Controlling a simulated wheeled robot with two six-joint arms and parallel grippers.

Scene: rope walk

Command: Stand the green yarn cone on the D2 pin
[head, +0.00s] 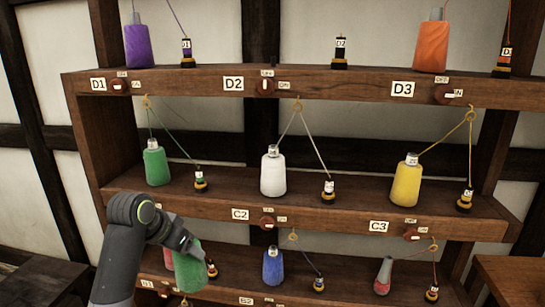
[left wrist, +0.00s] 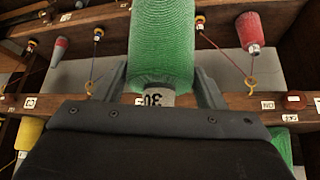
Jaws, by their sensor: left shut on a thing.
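My left gripper (head: 186,246) is shut on a green yarn cone (head: 190,272) at the lower left of the head view, in front of the lower shelf. In the left wrist view the green cone (left wrist: 163,40) sits between the two fingers (left wrist: 160,85), with its pale labelled tip toward the camera. The D2 pin (head: 273,62) is a short dark post on the top shelf, behind the D2 label (head: 233,84); no cone stands on it. A small dark bobbin (head: 340,52) stands to its right. My right gripper is not in view.
Another green cone (head: 155,164), a white cone (head: 273,172) and a yellow cone (head: 406,180) stand on the middle shelf, with threads up to hooks. A purple cone (head: 138,46) and an orange cone (head: 431,46) flank the D2 place. A blue cone (head: 273,267) is below.

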